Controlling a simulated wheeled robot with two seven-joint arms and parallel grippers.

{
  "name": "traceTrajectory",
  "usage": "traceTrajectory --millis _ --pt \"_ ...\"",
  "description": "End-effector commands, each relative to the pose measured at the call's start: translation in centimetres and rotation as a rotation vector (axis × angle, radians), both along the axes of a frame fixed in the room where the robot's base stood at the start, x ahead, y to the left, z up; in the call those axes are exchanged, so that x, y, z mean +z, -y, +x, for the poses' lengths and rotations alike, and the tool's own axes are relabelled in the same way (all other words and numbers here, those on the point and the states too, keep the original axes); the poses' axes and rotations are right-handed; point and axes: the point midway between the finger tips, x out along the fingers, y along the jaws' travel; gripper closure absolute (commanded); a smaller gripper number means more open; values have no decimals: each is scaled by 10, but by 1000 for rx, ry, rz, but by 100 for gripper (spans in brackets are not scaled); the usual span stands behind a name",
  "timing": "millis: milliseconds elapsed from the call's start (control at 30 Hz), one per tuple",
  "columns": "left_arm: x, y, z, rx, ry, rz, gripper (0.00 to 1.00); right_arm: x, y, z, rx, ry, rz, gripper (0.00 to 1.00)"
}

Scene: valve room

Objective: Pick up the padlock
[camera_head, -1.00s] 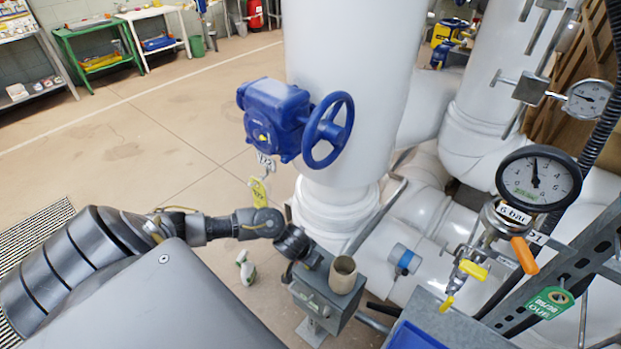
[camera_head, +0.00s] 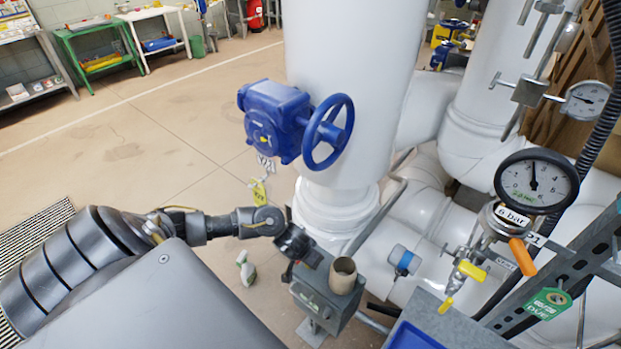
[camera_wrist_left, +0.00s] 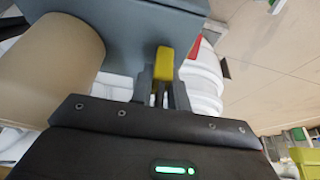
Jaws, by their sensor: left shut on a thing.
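A small yellow block (camera_wrist_left: 164,63), which looks like the padlock's body, sits between the fingertips of my left gripper (camera_wrist_left: 162,88) in the left wrist view. The fingers are shut on it. Its shackle cannot be made out. In the head view my left gripper (camera_head: 308,256) is over the rear left top of a grey box (camera_head: 322,302), and the padlock is hidden there. In the wrist view the padlock shows against the box (camera_wrist_left: 130,35), and I cannot tell whether they touch. My right gripper is not in view.
A tan open cup (camera_head: 343,275) stands on the box, close right of the gripper. A red piece (camera_wrist_left: 195,47) shows at the box's edge. A white pipe (camera_head: 345,190) with a blue handwheel valve (camera_head: 328,131) rises behind. Gauge and brackets stand right. Floor at left is open.

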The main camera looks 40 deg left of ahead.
Motion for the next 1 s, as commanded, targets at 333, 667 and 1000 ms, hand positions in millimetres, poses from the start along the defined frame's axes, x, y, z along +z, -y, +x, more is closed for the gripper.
traceTrajectory --millis 333,667,1000 --pt "70 -39 -10 0 3 6 100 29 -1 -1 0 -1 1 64" --pt "104 -108 -32 0 0 6 100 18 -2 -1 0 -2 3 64" --pt "119 -134 -39 -1 1 1 100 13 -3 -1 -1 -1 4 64"
